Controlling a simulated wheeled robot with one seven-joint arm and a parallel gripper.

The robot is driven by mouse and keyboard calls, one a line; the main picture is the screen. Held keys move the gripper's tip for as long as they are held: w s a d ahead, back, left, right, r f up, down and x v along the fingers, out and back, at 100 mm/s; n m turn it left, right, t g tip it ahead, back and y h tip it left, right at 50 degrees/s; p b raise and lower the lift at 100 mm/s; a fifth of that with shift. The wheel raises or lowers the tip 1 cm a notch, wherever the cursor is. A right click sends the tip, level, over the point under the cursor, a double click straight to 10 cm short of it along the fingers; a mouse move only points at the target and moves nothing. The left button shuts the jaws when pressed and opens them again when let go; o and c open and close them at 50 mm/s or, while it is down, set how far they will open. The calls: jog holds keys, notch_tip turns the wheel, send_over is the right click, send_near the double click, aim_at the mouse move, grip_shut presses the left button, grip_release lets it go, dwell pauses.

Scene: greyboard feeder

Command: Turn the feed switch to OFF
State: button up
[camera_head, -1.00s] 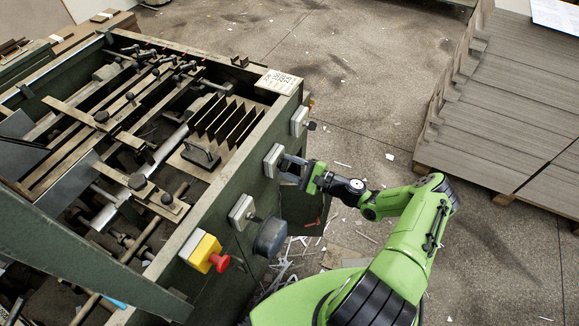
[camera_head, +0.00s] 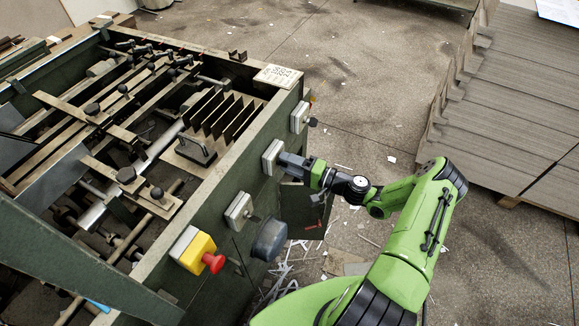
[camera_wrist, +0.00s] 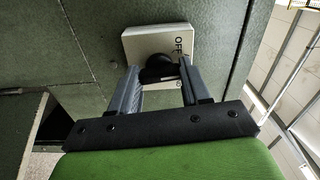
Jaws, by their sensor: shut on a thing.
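The feed switch is a pale grey box (camera_head: 271,157) on the green side panel of the machine, the middle one of a row of similar boxes. In the wrist view the box (camera_wrist: 151,33) shows the word OFF and a round black knob (camera_wrist: 158,66). My gripper (camera_head: 283,161) is at the front of this box. In the wrist view my gripper (camera_wrist: 160,76) has one finger on each side of the knob and is shut on it. The fingers and shadow partly hide the knob, so its pointing direction is unclear.
Similar switch boxes sit on both sides, one nearer (camera_head: 239,210) and one farther (camera_head: 300,117). A yellow box with a red button (camera_head: 213,262) and a dark round housing (camera_head: 269,241) are nearer. Stacked greyboard (camera_head: 510,105) stands at right, with open floor between.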

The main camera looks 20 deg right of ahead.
jog(key=shift+f+n+b, duration=0.15)
jog(key=shift+n+b, duration=2.4)
jog(key=shift+n, duration=1.25)
jog(key=o, duration=1.1)
jog(key=shift+c, duration=0.2)
jog(key=p+v, duration=0.1)
jog(key=v, duration=1.5)
jog(key=shift+a+r, duration=0.1)
jog(key=shift+r, duration=0.1)
